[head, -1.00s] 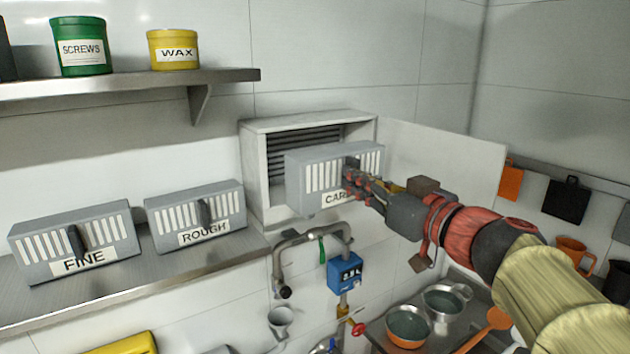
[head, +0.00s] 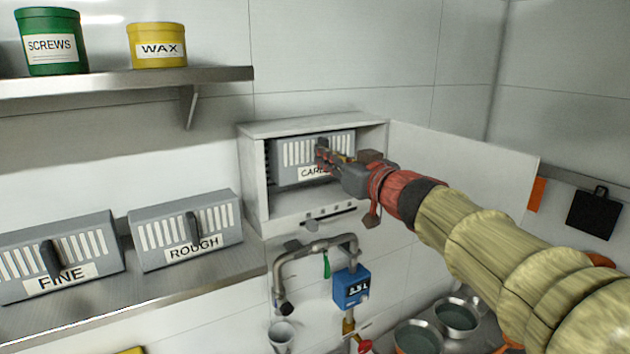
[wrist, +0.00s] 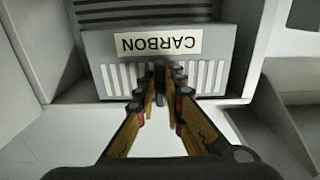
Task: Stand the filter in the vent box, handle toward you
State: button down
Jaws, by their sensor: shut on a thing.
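The grey filter labelled CARBON (head: 291,152) is inside the mouth of the white vent box (head: 254,187), upright, with its slotted front and handle facing me. My gripper (head: 326,158) is shut on its handle. In the wrist view my gripper (wrist: 160,88) has its fingers on either side of the dark handle, and the carbon filter (wrist: 100,47) appears upside down. In the head view a gap shows between the filter's lower edge and the box floor. Whether the filter touches the back of the box is hidden. The box door (head: 460,165) stands open to the right.
Filters labelled FINE (head: 95,245) and ROUGH (head: 150,235) stand on the steel counter (head: 190,285) at left. A shelf (head: 110,82) holds green and yellow tins. Pipework with a blue meter (head: 350,287) is below the box. Metal pans (head: 456,318) stand lower right.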

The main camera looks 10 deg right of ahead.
aim_at(315, 179)
jog(key=x, duration=0.5)
jog(key=shift+w+f, duration=0.1)
jog(key=shift+w, duration=0.25)
notch_tip(315, 179, down, 3)
jog(key=shift+s+r+b, duration=0.1)
jog(key=shift+r+b, duration=0.15)
jog(key=shift+b, duration=0.3)
jog(key=shift+s+f, duration=0.1)
jog(key=shift+f, duration=0.05)
notch_tip(315, 179, down, 4)
jog(key=shift+r+b, duration=0.2)
jog(key=shift+b, duration=0.45)
jog(key=shift+w+a+f, duration=0.1)
jog(key=shift+w+f, duration=0.15)
jog(key=shift+w, duration=0.05)
jog(key=shift+s+f, duration=0.1)
jog(key=shift+f, duration=0.15)
jog(key=c, duration=1.9)
grip_release()
